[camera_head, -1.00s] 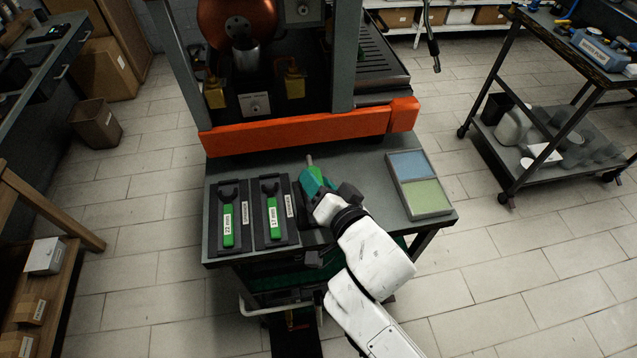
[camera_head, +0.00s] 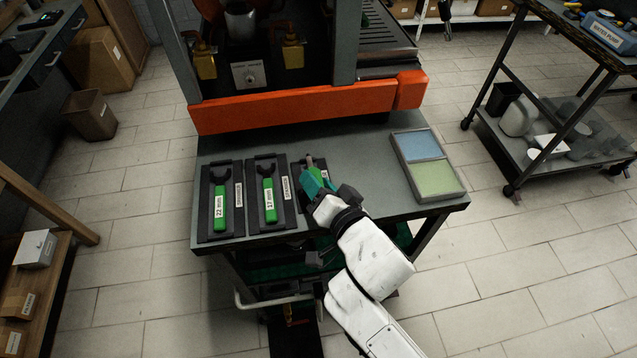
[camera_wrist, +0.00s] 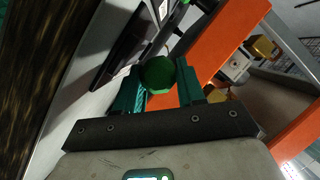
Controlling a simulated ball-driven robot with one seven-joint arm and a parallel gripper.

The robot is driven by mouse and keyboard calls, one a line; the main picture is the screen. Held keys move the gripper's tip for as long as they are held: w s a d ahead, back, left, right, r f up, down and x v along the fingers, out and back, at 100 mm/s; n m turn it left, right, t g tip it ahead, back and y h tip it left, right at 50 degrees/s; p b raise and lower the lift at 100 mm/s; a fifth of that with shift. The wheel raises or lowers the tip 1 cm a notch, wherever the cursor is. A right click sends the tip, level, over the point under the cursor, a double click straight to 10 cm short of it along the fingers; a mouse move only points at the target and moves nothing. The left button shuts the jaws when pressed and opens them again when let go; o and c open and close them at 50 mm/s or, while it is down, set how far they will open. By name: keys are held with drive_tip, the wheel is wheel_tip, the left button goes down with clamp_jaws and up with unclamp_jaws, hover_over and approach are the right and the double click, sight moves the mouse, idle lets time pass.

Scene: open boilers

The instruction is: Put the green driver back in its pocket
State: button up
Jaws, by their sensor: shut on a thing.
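The green driver (camera_wrist: 157,76) is held between the two teal fingers of my gripper (camera_wrist: 162,88) in the wrist view, its round green end facing the camera. I cannot tell whether the driver touches the tray.
Two black trays with green wrenches, labelled 22 mm (camera_head: 220,205) and 17 mm (camera_head: 269,200), lie left of my gripper. A blue and green two-part tray (camera_head: 428,165) lies to the right. An orange bar (camera_head: 300,106) crosses behind the cart top (camera_head: 375,200).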

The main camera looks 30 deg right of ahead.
drive_tip(key=shift+f, duration=0.45)
drive_tip(key=o, duration=1.2)
drive_tip(key=shift+f, duration=0.15)
drive_tip(key=shift+o, duration=0.2)
drive_tip(key=shift+s+f, duration=0.1)
drive_tip(key=shift+d+f, duration=0.1)
drive_tip(key=shift+d, duration=0.1)
drive_tip(key=shift+d+r+p, duration=0.1)
drive_tip(key=shift+r+p, duration=0.5)
drive_tip(key=shift+r, duration=0.55)
drive_tip(key=shift+a+r+p, duration=0.15)
drive_tip(key=shift+r+p, duration=0.85)
drive_tip(key=shift+r, duration=0.4)
drive_tip(key=shift+a+r+p, duration=0.1)
drive_tip(key=shift+r+p, duration=0.9)
drive_tip(key=shift+r, duration=0.35)
